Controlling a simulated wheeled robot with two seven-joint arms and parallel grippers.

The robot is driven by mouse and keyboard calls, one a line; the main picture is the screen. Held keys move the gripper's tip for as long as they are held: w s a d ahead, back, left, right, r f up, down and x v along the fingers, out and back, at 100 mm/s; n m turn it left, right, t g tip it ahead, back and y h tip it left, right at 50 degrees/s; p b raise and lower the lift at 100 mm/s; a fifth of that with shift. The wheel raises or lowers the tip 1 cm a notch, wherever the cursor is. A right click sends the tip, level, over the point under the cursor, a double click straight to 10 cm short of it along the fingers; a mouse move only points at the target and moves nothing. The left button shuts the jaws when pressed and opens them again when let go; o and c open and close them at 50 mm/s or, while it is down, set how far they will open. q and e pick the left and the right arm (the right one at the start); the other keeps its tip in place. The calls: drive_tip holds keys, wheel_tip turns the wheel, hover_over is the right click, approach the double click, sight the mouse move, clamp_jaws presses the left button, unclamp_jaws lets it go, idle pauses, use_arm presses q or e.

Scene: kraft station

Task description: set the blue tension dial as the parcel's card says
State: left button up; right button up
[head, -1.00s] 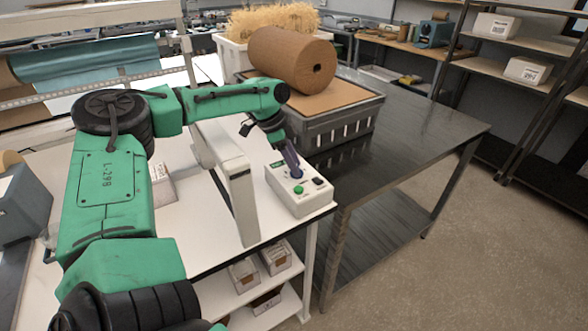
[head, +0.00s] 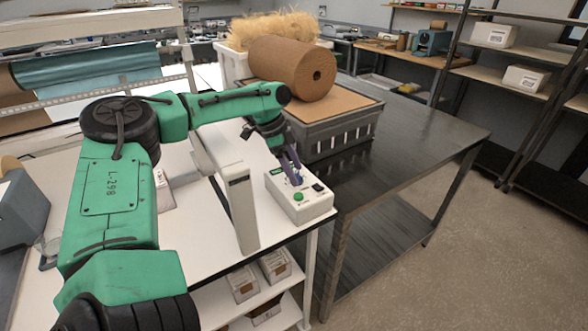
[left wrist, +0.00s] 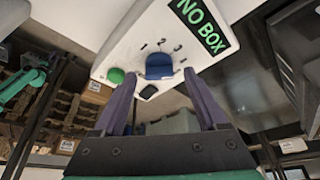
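The white control box (head: 312,207) stands on the white table's right end. In the left wrist view the box (left wrist: 118,50) carries the blue dial (left wrist: 159,66), with marks 1, 2 and 3 around it. Its display (left wrist: 203,25) reads "NO BOX". My left gripper (head: 297,177) is over the box, pointing down. In the wrist view its two purple fingers (left wrist: 161,76) are open, one on each side of the dial, with a gap at both sides. I cannot tell how far down they reach. No parcel card is readable. My right gripper is not in view.
A green button (left wrist: 115,76) and a black part (left wrist: 148,92) sit beside the dial. A white post (head: 240,205) stands left of the box. A grey crate (head: 340,130) with a brown roll (head: 290,68) stands behind, on the dark table (head: 430,130).

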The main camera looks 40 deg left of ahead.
use_arm(q)
drive_tip(key=v, duration=1.4)
drive_tip(key=shift+a+r+b, duration=0.2)
drive_tip(key=shift+r+b, duration=0.05)
drive_tip(key=shift+b, duration=0.2)
drive_tip(key=shift+s+d+f, duration=0.1)
drive_tip(key=shift+f, duration=0.05)
